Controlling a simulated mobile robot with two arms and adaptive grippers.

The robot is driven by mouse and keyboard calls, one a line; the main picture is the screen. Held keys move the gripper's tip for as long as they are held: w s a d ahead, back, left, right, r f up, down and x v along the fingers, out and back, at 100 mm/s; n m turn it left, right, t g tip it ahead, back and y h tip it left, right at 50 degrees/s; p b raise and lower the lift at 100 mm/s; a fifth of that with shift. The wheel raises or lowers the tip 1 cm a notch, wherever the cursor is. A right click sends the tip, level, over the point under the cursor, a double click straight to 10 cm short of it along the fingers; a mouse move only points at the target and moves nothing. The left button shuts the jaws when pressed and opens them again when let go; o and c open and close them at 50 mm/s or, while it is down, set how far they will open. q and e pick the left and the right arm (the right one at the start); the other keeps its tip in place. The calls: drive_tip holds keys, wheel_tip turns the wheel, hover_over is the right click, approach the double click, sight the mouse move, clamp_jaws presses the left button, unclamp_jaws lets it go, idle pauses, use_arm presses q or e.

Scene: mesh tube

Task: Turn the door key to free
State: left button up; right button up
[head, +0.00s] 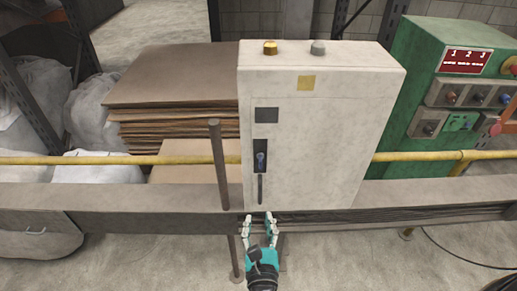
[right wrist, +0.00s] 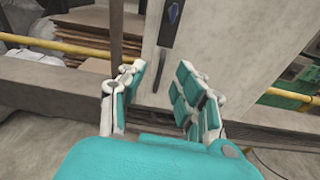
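The door key (head: 261,160) is a small blue key in a dark plate on the front of a pale grey cabinet (head: 330,135). It also shows at the top of the right wrist view (right wrist: 173,15). A dark upright door handle (head: 261,189) sits just below the key plate. My right gripper (head: 260,222), teal and white, is below the key and handle, in front of the cabinet's bottom edge. Its fingers are apart with nothing between them, as the right wrist view (right wrist: 165,95) also shows. It does not touch the key. My left gripper is not in view.
A brown upright post (head: 218,165) stands just left of the cabinet front. A yellow pipe (head: 110,160) runs across behind a grey beam (head: 110,197). A green control panel (head: 450,100) is at right; stacked cardboard (head: 170,90) is at left.

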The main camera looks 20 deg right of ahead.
drive_tip(key=t+h, duration=0.1)
approach(261, 163)
drive_tip(key=shift+n, duration=0.3)
drive_tip(key=p+x, duration=0.4)
drive_tip(key=x, duration=0.7)
drive_tip(key=shift+w, duration=0.1)
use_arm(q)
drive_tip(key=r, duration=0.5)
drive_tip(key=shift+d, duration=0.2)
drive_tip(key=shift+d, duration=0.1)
use_arm(e)
clamp_jaws()
